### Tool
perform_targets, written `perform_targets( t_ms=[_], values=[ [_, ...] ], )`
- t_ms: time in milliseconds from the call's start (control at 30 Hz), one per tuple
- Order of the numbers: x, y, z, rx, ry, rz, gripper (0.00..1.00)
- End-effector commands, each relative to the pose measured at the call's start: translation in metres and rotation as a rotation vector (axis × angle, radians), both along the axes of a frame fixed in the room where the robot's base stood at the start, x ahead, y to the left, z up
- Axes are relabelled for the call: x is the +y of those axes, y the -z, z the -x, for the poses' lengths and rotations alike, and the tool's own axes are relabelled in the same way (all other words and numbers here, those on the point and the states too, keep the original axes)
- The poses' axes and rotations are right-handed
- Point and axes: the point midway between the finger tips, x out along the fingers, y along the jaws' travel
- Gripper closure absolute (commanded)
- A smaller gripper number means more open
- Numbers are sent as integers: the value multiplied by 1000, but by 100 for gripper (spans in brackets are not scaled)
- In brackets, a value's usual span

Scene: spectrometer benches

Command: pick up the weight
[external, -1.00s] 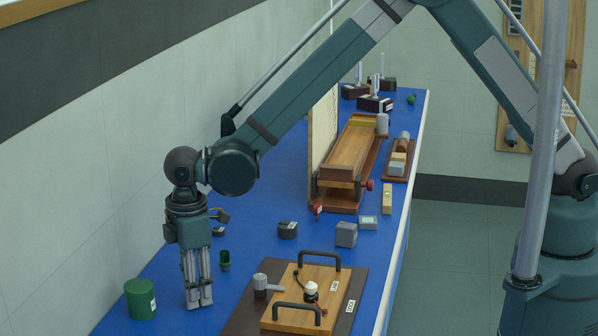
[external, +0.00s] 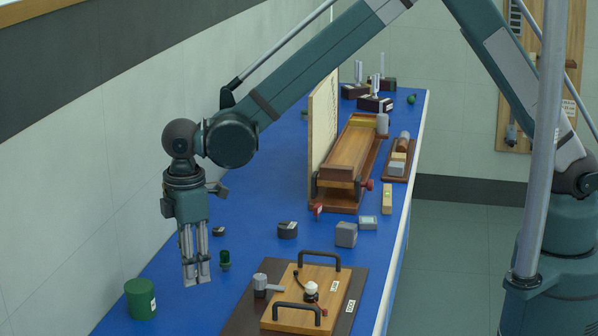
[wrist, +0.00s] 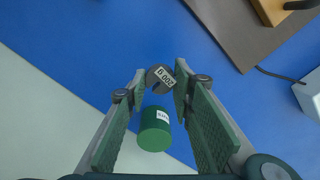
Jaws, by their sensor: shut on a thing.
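The weight (wrist: 160,77) is a dark grey slotted disc with a white "200 g" label, seen in the wrist view. It sits between the fingertips of my gripper (wrist: 160,74), which is shut on it. In the external view my gripper (external: 197,281) points down above the blue bench, between a green cylinder and a small green item. I cannot make out the weight clearly between the fingers there.
A green labelled cylinder (external: 141,300) stands left of my gripper; it also shows in the wrist view (wrist: 154,128). A small green item (external: 225,260) is close on the right. A wooden panel with black handles (external: 306,295) lies further right. Dark and grey blocks (external: 346,234) stand behind.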

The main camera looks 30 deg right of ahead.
Motion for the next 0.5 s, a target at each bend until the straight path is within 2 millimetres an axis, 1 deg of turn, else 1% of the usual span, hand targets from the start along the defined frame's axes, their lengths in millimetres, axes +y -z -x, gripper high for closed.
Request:
perform_targets(
  t_ms=[33,200,333,500],
  values=[
    [0,-8,0,0,0,0,90],
    [0,-29,0,0,0,0,90],
    [0,-38,0,0,0,0,90],
    [0,-41,0,0,0,0,90]
  ],
)
